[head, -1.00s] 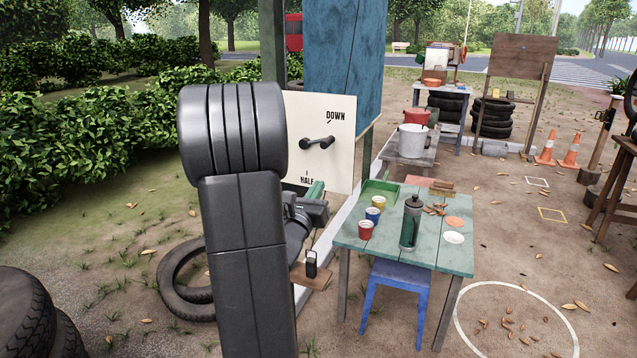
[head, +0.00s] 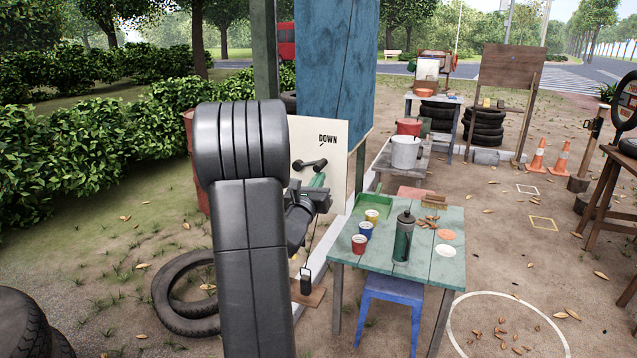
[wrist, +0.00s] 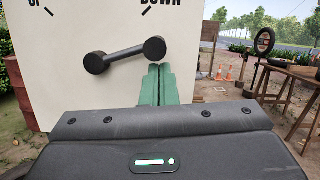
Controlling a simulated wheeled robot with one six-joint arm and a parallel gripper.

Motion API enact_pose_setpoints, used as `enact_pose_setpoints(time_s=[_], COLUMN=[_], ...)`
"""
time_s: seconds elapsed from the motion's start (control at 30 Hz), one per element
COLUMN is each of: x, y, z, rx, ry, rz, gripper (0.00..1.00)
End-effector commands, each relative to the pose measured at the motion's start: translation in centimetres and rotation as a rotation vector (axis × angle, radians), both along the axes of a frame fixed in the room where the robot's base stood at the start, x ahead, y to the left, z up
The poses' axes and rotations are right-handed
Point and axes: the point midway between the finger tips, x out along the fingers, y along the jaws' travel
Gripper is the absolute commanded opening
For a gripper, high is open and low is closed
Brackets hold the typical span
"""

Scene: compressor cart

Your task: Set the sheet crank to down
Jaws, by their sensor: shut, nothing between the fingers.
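The sheet crank (head: 309,164) is a dark bar with a round end at each side, on a white panel (head: 336,160). In the wrist view the crank (wrist: 125,56) slopes slightly up to the right; its right end lies below the DOWN mark (wrist: 147,11). The UP mark (wrist: 48,11) is at upper left. My gripper (head: 319,177) has green fingers, pressed together and empty. In the wrist view the fingers (wrist: 158,68) are just below the crank's right end; whether they touch it I cannot tell. My arm hides the panel's left part in the head view.
A teal table (head: 440,215) with cups and a green bottle (head: 403,238) stands right of the panel. A blue stool (head: 390,295) is under it. Tires (head: 185,300) lie at lower left. A blue board (head: 336,70) rises behind the panel.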

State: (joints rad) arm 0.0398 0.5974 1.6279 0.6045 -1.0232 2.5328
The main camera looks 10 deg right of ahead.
Motion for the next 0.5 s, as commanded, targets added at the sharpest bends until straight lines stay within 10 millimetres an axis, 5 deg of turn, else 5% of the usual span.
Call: enact_pose_setpoints(time_s=[0.5], x=[-0.02], y=[0.04], z=[0.81], rx=[-0.114], ry=[0.071], rz=[-0.001], gripper=[0.0])
